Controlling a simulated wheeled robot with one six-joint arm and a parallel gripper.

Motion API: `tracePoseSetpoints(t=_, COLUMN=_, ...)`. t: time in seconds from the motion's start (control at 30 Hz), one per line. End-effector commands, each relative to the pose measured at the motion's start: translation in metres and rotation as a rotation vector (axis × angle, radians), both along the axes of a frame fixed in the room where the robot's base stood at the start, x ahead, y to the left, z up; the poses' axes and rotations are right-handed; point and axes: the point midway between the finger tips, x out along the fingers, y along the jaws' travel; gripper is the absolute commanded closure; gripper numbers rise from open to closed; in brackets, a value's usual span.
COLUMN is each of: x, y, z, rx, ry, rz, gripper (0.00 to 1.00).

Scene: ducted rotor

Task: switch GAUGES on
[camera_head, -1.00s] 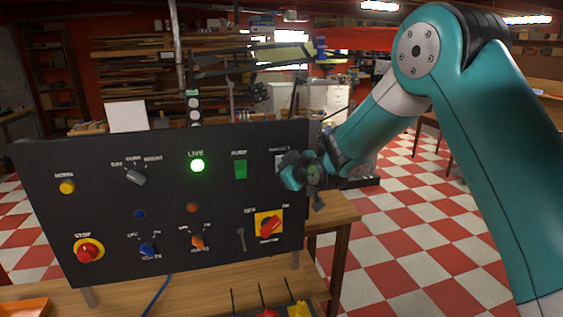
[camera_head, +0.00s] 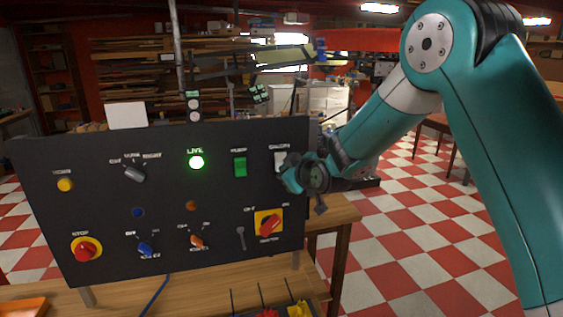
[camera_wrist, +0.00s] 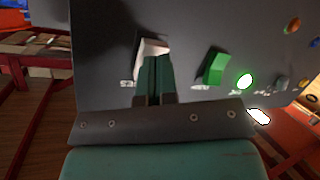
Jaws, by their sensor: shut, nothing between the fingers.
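The GAUGES switch is a white rocker (camera_head: 280,159) at the upper right of the dark panel (camera_head: 100,226), under its label. My gripper (camera_head: 286,176) is at the panel just below and right of it, partly covering it in the head view. In the wrist view the shut fingers (camera_wrist: 155,62) reach to the white rocker (camera_wrist: 153,47) and hide much of it. The fingertips look to be at or very close to its face; I cannot tell whether they touch. The rocker's tilt is unclear.
Left of GAUGES are a green PUMP rocker (camera_head: 240,166) and a lit green LIVE lamp (camera_head: 196,162). Below is a red rotary switch (camera_head: 269,225) on a yellow plate. A red STOP button (camera_head: 86,250) is at lower left. Free room lies right of the panel.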

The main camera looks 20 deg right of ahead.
Motion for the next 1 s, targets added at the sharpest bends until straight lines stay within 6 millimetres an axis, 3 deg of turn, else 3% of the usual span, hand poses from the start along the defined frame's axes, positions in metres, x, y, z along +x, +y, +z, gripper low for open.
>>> tracePoseSetpoints(t=0.27, x=-0.004, y=0.0, z=-0.003, rx=0.0, ry=-0.001, rz=0.0, gripper=1.0)
tracePoseSetpoints(t=0.7, x=-0.042, y=0.0, z=-0.021, rx=0.001, ry=-0.002, rz=0.0, gripper=1.0)
tracePoseSetpoints(t=1.0, x=-0.045, y=0.0, z=-0.02, rx=0.0, ry=-0.001, rz=0.0, gripper=1.0)
